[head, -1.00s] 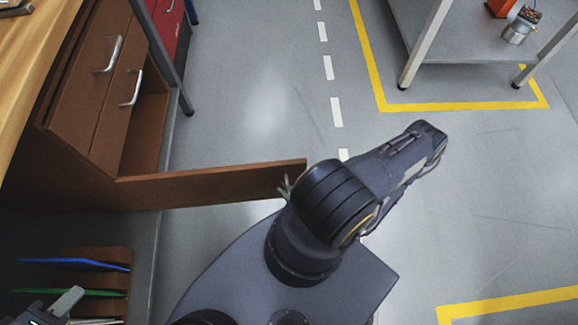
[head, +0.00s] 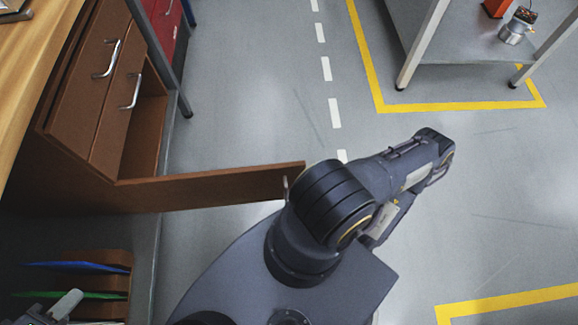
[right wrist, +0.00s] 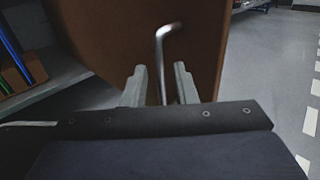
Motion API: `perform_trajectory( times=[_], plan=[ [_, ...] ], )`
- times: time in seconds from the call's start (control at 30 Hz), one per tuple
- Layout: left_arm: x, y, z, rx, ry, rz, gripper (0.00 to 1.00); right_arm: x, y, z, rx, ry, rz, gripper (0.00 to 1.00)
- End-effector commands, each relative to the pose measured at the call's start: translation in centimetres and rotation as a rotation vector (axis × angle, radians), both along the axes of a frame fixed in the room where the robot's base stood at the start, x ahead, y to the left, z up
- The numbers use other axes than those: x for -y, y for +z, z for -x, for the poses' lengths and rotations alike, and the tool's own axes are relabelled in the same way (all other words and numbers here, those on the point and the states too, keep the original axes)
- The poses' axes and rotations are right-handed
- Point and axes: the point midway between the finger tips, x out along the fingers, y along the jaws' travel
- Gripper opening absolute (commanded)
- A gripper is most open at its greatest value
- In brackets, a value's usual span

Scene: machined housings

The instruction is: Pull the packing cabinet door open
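The brown packing cabinet door (head: 215,187) stands swung out from the cabinet (head: 150,120), which shows an open interior beside its drawers. In the right wrist view the door's face (right wrist: 110,40) carries a bent metal handle (right wrist: 163,60). My right gripper (right wrist: 160,80) is open, with a finger on each side of the handle's lower part and gaps visible between. In the head view my right arm hides that gripper; a bit of the handle (head: 286,183) shows near the door's free edge. My left gripper (head: 52,308) is partly cut off at the bottom left, its opening unclear.
A wooden worktop (head: 35,60) lies along the left. A rack with blue and green folders (head: 75,267) stands below the door. A grey table (head: 460,78) stands at the upper right inside yellow floor lines. The floor (head: 240,100) beyond the door is clear.

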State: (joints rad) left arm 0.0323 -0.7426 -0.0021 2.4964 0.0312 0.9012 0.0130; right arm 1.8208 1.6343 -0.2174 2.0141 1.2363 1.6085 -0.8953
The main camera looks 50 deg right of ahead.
Motion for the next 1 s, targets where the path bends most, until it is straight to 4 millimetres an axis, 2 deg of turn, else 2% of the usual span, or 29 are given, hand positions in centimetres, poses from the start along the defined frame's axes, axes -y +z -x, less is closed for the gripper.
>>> perform_trajectory(
  times=[0.1,0.3,1.0],
  plan=[
    [0.0,0.4,0.0,0.000,0.000,0.000,0.36,0.1,0.0,1.9,-0.002,-0.001,0.001,0.26],
    [0.0,0.4,0.0,0.000,0.000,0.000,0.36,0.1,0.0,3.2,0.001,0.001,-0.001,0.26],
    [0.0,0.4,0.0,0.000,0.000,0.000,0.36,0.1,0.0,3.2,0.000,0.001,-0.001,0.26]
  ],
)
